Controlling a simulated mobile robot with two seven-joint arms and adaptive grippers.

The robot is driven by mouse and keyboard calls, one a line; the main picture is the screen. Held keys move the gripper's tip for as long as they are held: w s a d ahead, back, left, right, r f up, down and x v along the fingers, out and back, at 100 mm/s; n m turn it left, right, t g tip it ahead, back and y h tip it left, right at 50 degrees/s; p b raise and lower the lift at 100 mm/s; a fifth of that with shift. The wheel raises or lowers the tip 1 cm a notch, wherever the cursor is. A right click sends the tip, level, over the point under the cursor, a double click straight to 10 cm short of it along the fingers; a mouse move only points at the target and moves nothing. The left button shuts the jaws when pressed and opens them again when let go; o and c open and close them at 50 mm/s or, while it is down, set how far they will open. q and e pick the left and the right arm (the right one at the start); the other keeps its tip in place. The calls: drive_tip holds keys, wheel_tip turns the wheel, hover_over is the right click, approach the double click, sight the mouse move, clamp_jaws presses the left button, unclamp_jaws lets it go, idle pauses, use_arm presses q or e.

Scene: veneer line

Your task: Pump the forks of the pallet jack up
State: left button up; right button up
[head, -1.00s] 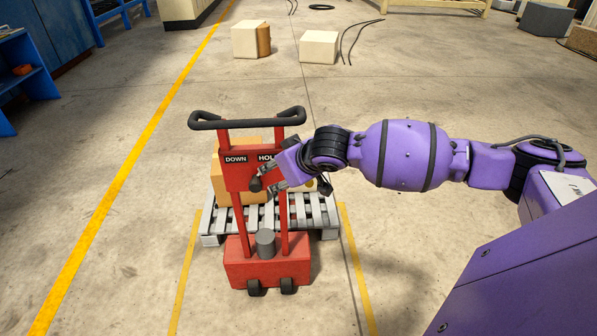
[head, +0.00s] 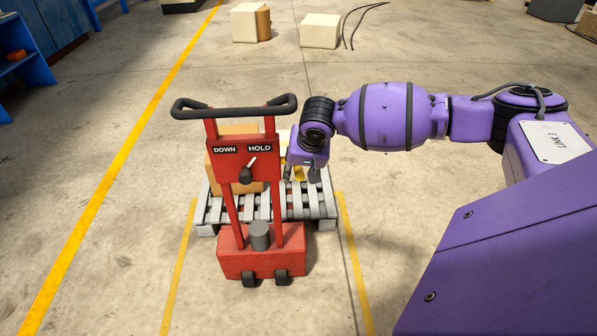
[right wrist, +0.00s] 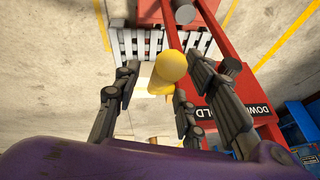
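The red pallet jack (head: 262,258) stands upright with a black handlebar (head: 235,113) on top. Its red panel carries the labels DOWN and HOLD; a small selector lever with a dark knob (head: 246,175) leans toward HOLD. The forks are hidden at the grey slatted pallet (head: 325,211). My right gripper (head: 303,176) is just right of the panel, fingers pointing down. In the right wrist view its fingers are spread open, with a yellow rounded piece (right wrist: 169,68) showing between them; I cannot tell whether they touch it. My left gripper is not in view.
A cardboard-coloured box (head: 224,177) sits on the pallet, behind the jack. Yellow floor lines flank the jack. Two pale boxes (head: 245,24) (head: 320,32) and black cables lie farther back. Blue shelving (head: 35,68) stands at left.

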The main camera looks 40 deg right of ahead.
drive_tip(key=shift+w+f, duration=0.35)
drive_tip(key=shift+f, duration=0.3)
clamp_jaws()
